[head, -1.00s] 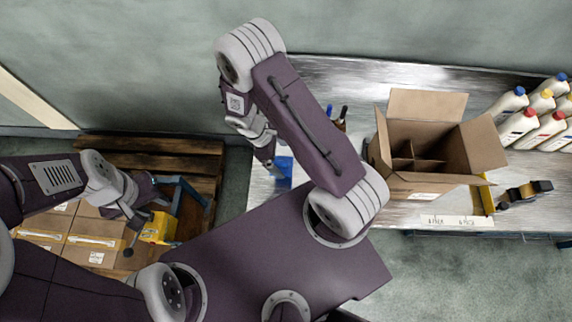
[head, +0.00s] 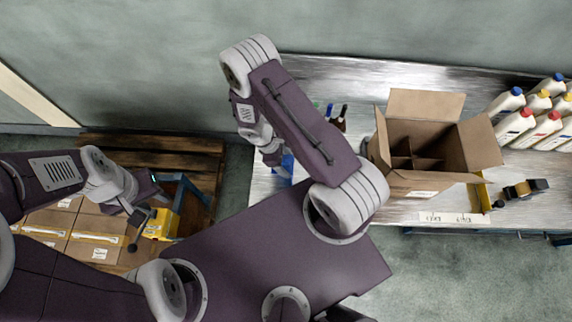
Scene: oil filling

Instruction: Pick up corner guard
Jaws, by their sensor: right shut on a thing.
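A small blue piece (head: 287,164), which may be the corner guard, shows at the left end of the metal table, partly hidden by my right arm. My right gripper (head: 274,160) points down beside it and appears shut on it; the fingertips are too small and covered to see the grip clearly. My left gripper (head: 138,218) is at the far left, beside a yellow item (head: 161,224) above the cartons. Its fingers are too small to tell whether they are apart.
An open divided carton (head: 424,183) stands on the metal table (head: 400,211). Several white bottles (head: 515,127) stand at the right, and a dark tool (head: 527,188) lies nearby. Small bottles (head: 341,121) stand behind my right arm. Closed cartons (head: 96,240) and a wooden pallet (head: 150,150) are at the left.

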